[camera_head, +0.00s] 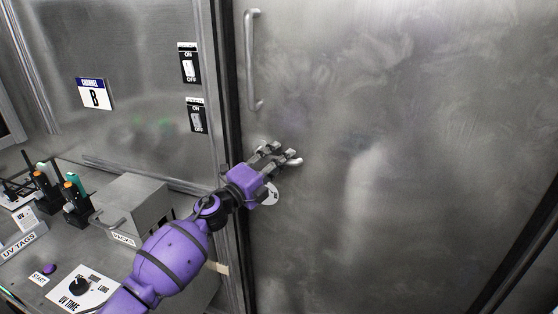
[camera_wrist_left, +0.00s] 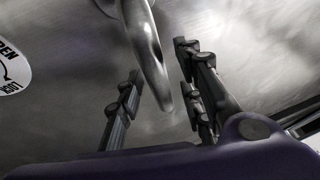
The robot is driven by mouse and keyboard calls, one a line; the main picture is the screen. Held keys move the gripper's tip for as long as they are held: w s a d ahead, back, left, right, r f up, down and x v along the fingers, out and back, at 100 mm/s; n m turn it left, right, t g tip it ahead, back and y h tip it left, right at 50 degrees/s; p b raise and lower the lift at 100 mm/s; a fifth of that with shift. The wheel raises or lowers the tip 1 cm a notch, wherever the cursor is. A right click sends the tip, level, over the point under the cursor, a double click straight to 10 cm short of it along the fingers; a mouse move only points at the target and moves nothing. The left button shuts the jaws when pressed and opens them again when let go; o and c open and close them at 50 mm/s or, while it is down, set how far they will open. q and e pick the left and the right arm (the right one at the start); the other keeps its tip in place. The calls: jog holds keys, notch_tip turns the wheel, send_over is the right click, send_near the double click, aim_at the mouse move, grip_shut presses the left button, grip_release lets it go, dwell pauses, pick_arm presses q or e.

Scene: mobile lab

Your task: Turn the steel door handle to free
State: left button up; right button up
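The steel door handle (camera_head: 294,162) is a short lever on the large steel door (camera_head: 400,130), mostly hidden behind my left gripper in the head view. My left gripper (camera_head: 279,153) is at the lever, with its fingers pointing right. In the left wrist view the curved lever (camera_wrist_left: 151,55) comes down from the top edge into the space between the two fingers of the left gripper (camera_wrist_left: 160,95). The fingers are apart, with gaps showing on both sides of the lever. My right gripper is not in view.
A vertical bar handle (camera_head: 253,60) is fixed above on the door. A round white label (camera_head: 269,194) is by the lever. The door front at right is clear.

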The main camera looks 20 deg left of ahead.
pick_arm(q)
grip_shut()
